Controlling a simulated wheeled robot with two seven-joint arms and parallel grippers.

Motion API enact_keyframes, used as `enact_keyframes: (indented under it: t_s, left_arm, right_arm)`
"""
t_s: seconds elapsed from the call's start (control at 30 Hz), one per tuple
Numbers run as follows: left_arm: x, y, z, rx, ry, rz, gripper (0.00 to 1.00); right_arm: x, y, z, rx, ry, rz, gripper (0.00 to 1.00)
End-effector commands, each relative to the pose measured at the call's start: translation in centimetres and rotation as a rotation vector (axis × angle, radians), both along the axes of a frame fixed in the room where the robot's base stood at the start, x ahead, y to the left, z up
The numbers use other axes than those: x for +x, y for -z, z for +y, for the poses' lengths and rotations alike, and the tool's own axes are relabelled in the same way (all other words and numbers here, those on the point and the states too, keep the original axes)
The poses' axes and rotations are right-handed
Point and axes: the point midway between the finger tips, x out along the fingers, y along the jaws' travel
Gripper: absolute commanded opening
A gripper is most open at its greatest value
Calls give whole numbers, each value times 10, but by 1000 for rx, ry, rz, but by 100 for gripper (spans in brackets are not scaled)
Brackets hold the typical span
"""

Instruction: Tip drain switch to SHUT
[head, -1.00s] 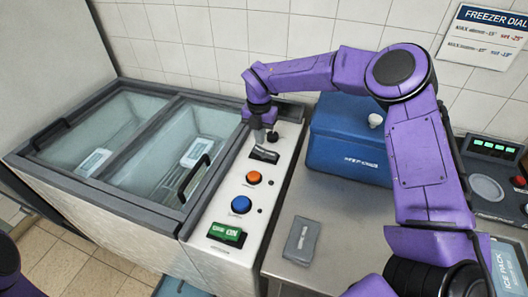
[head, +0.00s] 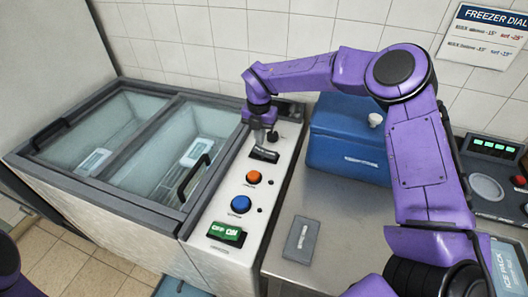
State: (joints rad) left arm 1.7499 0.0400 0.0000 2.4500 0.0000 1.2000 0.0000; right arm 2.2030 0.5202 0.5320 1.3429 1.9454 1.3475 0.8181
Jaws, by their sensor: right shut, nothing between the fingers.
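The white control panel (head: 222,180) runs along the right side of the chest freezer. A dark rocker switch (head: 264,155) sits near its far end; I take it for the drain switch, but its lettering is too small to read. My right gripper (head: 260,142) points down just above this switch, shut and empty. It partly hides the switch's far side, and I cannot tell whether the fingertips touch it. My left gripper is out of view.
A grey item (head: 300,240) lies on the steel counter (head: 335,215).

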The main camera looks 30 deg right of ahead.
Motion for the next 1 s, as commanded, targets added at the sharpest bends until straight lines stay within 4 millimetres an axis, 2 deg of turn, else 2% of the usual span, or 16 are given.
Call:
enact_keyframes:
  t_s: [1.0]
  left_arm:
    - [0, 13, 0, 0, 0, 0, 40]
  right_arm:
    - [0, 16, 0, 1, 1, 1, 0]
